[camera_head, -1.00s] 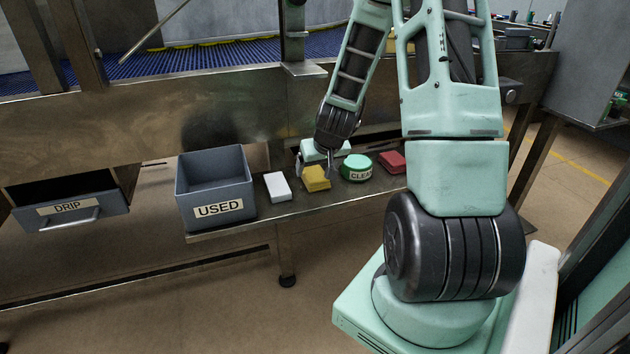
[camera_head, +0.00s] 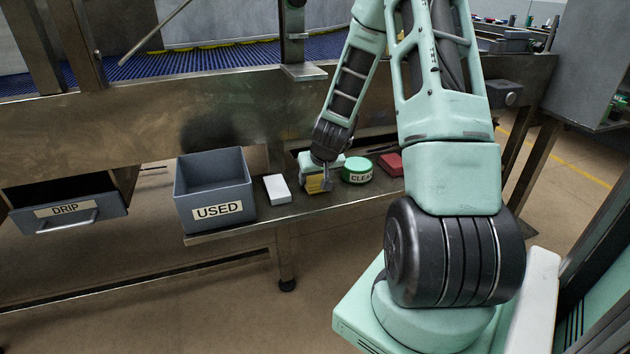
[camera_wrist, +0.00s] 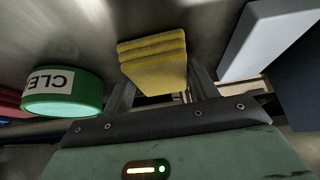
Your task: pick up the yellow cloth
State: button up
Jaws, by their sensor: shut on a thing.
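The yellow cloth (camera_head: 316,184) is a folded, layered block on the metal shelf, partly hidden by my gripper in the head view. In the wrist view the yellow cloth (camera_wrist: 155,58) sits at the top centre, between my fingers. My gripper (camera_head: 320,178) points down at it and is shut on it; in the wrist view my gripper's fingers (camera_wrist: 160,88) lie along its left and right sides. I cannot tell whether the cloth touches the shelf.
A white block (camera_head: 277,189) and the grey USED bin (camera_head: 215,192) stand to the left. A green CLEAN tub (camera_head: 357,170) is close on the right, with a red block (camera_head: 390,164) beyond. A DRIP drawer (camera_head: 66,211) is far left.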

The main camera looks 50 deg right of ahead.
aim_at(316, 178)
notch_tip(316, 178, up, 10)
jog(key=p, duration=0.3)
jog(key=shift+o, duration=0.4)
